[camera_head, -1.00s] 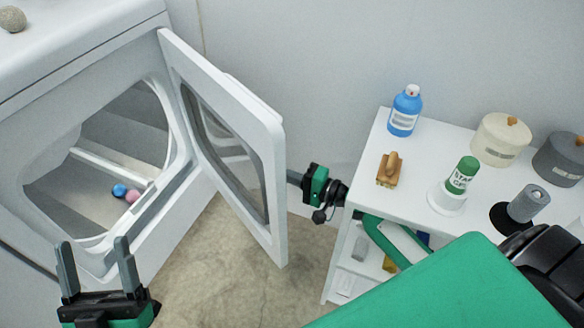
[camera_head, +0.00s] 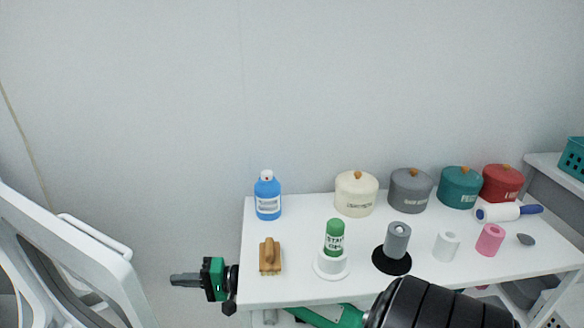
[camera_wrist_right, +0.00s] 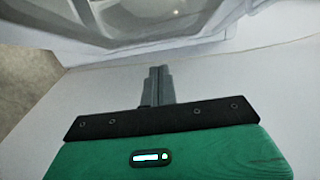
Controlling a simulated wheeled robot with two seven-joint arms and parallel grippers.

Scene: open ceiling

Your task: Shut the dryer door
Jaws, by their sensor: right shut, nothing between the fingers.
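The open dryer door (camera_head: 70,250) shows at the lower left of the head view, white with a dark window, cut off by the picture's edge. Most of the dryer itself is out of the head view. My right gripper (camera_head: 172,280) is shut and empty, to the right of the door, its fingers pointing left toward it with a gap in the picture. In the right wrist view, the shut fingers (camera_wrist_right: 158,72) point at a white panel with a window (camera_wrist_right: 150,20), which looks like the door. Contact cannot be told. My left gripper is out of view.
A white table (camera_head: 300,285) stands right of my right gripper.

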